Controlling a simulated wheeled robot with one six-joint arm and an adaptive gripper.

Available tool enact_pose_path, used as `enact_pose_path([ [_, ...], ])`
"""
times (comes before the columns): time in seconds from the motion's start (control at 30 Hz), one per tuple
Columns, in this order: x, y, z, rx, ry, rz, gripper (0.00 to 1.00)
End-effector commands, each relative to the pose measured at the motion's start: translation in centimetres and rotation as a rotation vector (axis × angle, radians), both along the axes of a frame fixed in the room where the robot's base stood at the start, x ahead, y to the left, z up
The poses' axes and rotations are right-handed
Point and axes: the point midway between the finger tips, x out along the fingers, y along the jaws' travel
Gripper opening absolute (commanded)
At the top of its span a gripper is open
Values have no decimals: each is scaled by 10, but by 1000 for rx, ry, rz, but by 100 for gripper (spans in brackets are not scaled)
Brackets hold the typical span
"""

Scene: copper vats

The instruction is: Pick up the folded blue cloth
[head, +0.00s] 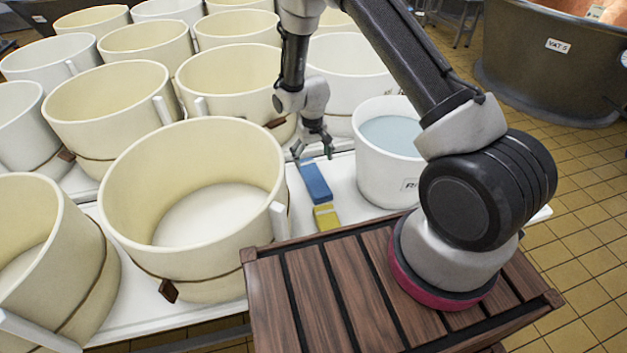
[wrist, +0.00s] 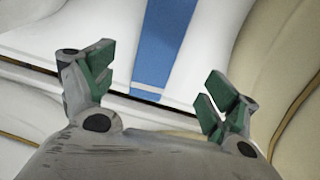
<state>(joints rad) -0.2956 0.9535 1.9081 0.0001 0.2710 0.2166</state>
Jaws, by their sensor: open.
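The folded blue cloth (head: 314,181) lies flat on the white table between a large cream mould and a white bucket. It is a narrow strip. In the wrist view the blue cloth (wrist: 164,45) shows beyond and between the fingertips, with a white stripe near its lower end. My gripper (head: 312,150) is above the far end of the cloth, pointing down. In the wrist view my gripper (wrist: 155,88) has its green-tipped fingers wide apart with nothing between them.
A yellow cloth or sponge (head: 326,217) lies at the cloth's near end. A white bucket of bluish liquid (head: 370,180) stands close on the right. A large cream mould (head: 130,215) stands close on the left, with several more behind. The white table (head: 299,205) has only a narrow free strip.

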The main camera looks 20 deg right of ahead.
Motion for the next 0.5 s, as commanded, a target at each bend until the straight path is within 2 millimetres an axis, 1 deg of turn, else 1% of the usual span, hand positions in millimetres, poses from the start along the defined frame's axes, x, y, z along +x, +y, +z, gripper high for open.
enact_pose_path([
  [0.03,-2,1,-10,-1,6,1,88],
  [0.37,-3,0,-53,-3,10,1,88],
  [0.5,-3,-4,-75,-3,11,1,88],
])
